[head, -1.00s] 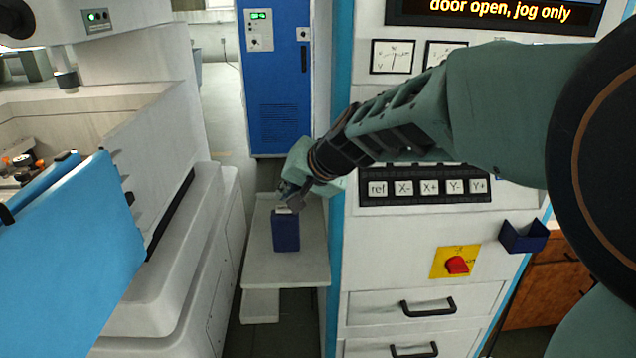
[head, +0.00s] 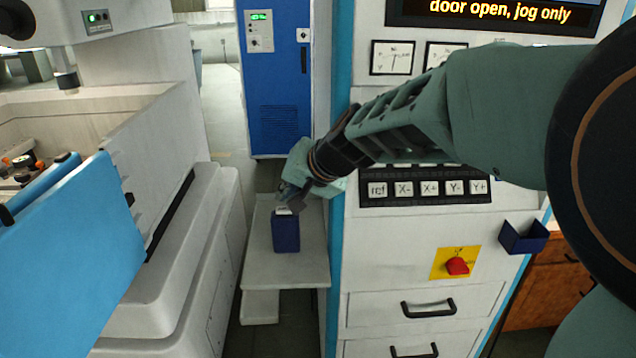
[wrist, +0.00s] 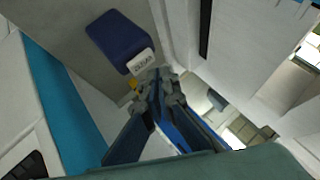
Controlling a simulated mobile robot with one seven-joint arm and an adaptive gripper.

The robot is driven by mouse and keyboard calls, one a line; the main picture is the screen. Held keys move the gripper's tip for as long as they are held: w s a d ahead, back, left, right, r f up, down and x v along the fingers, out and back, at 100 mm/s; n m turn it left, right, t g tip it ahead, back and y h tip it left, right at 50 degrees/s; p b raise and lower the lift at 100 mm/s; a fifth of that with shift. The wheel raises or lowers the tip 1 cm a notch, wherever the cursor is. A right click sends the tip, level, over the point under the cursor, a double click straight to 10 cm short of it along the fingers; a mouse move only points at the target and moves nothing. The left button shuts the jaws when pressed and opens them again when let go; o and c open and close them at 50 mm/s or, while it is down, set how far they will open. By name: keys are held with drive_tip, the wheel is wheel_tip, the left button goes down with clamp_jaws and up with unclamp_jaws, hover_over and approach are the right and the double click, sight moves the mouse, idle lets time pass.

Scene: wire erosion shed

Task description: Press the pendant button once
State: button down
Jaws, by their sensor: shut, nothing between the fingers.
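A dark blue box-shaped body (head: 286,234) stands on a light shelf, with a pale piece at its top; I take it for the pendant. In the wrist view the blue body (wrist: 120,38) shows with a white labelled piece (wrist: 141,63) at its end and a small yellow part beside it. The label is too small to read, and I cannot make out a button. My gripper (head: 284,196) is at the top of the blue body; in the wrist view its fingertips (wrist: 160,80) are together and empty, close to the white piece. I cannot tell whether they touch it.
The light shelf (head: 262,265) sits between the white machine (head: 190,270) on the left and the control cabinet (head: 420,225) on the right. The cabinet has a key row (head: 428,187) and a red switch (head: 457,265). A blue machine door (head: 75,255) stands at left.

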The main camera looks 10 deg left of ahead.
sight(287, 210)
drive_tip(key=shift+f, duration=0.2)
drive_tip(key=shift+f+b, duration=0.3)
drive_tip(key=shift+b, duration=0.35)
drive_tip(key=shift+f+b, duration=0.35)
drive_tip(key=shift+b, duration=0.1)
drive_tip(key=shift+r, duration=0.15)
idle(0.6)
drive_tip(key=shift+r+p, duration=0.6)
drive_tip(key=shift+r, duration=0.05)
drive_tip(key=shift+r, duration=0.1)
wheel_tip(287, 210, up, 5)
drive_tip(key=p, duration=0.4)
idle(0.4)
